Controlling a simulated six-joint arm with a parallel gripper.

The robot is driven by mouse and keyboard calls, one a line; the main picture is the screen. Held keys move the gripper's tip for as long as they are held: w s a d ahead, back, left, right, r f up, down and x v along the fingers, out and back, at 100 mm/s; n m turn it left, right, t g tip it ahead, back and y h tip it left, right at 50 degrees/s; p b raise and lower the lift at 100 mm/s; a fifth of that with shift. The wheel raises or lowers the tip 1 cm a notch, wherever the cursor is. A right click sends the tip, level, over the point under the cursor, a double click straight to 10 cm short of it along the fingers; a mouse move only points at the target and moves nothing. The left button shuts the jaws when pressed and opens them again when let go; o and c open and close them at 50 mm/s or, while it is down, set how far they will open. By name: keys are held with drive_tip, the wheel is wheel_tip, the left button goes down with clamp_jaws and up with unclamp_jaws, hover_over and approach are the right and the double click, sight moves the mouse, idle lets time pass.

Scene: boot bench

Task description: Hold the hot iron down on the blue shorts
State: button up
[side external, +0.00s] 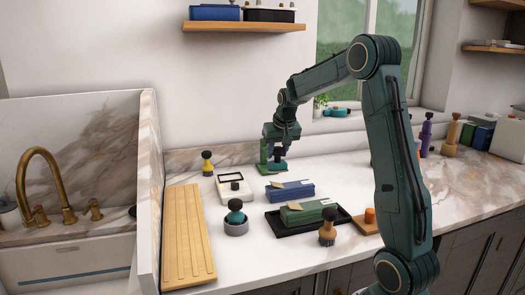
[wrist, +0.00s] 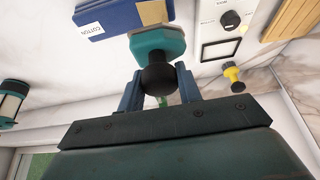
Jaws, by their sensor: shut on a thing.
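My gripper (side external: 279,150) is shut on the black ball knob of a teal, flat-based iron (wrist: 146,45). In the side view the iron's base (side external: 273,167) is up in the air behind the blue folded shorts (side external: 290,190), apart from them. The shorts lie on the white counter with a pale label on top. In the wrist view, the shorts (wrist: 108,20) show with a "COTTON" tag, and the iron overlaps their edge in the picture. My fingers (wrist: 157,82) stand either side of the knob. The iron's underside is hidden.
A white box with a dial (side external: 226,196) stands left of the shorts. A green folded item (side external: 308,212) lies on a black tray (side external: 277,223) in front. A teal-topped tool (side external: 236,212) sits in a grey cup.

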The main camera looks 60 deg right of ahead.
sight(280, 164)
drive_tip(key=shift+s+a, duration=0.1)
drive_tip(key=shift+s, duration=0.15)
drive_tip(key=shift+f, duration=0.25)
drive_tip(key=shift+f, duration=2)
drive_tip(key=shift+f, duration=0.95)
idle(4.5)
